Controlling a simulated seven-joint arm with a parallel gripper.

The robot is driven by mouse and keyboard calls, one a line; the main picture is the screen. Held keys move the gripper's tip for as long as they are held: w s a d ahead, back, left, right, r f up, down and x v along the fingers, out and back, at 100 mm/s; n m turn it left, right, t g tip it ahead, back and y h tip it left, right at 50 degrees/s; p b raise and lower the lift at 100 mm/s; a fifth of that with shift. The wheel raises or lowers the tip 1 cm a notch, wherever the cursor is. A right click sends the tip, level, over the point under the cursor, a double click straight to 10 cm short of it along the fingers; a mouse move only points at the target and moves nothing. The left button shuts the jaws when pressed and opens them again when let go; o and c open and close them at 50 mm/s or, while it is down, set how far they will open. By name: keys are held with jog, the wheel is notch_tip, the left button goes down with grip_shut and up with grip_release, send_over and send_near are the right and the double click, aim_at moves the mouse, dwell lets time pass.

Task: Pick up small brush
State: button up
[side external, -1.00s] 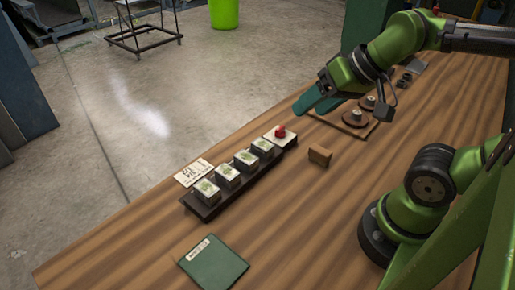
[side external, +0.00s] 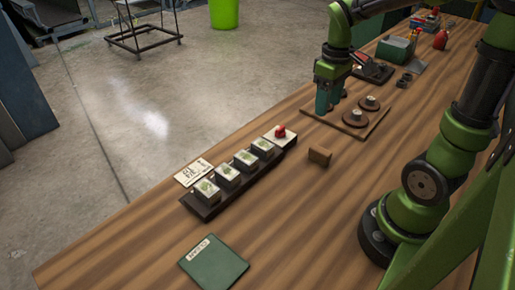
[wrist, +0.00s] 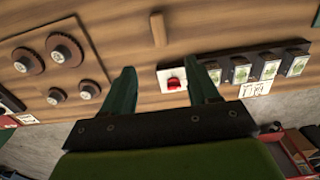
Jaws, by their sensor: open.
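My gripper (side external: 325,103) points down above the table near the left end of the wooden board with round discs. In the wrist view its two green fingers (wrist: 162,68) are apart with nothing between them. A small brown wooden block (side external: 319,157), which may be the small brush, lies alone on the table between the dark rack and my arm's base. It also shows in the wrist view (wrist: 158,29), ahead of the gap between the fingers and apart from them. No bristles can be made out on it.
A dark rack (side external: 195,206) holds several turf samples and a red knob (side external: 280,131). A card (side external: 194,172) and a green book (side external: 213,262) lie nearby. The board (side external: 372,130) carries round discs. A green box (side external: 394,48) stands farther back. The front table is mostly clear.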

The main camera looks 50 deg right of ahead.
send_near(321, 149)
jog(key=f, duration=0.5)
jog(key=shift+w+a, duration=0.1)
jog(key=shift+a, duration=0.1)
jog(key=shift+d+f, duration=0.1)
jog(key=shift+f, duration=2.7)
jog(key=c, duration=1)
jog(key=shift+r, duration=0.1)
jog(key=shift+c, duration=0.3)
notch_tip(321, 149, up, 10)
jog(key=shift+f, duration=0.1)
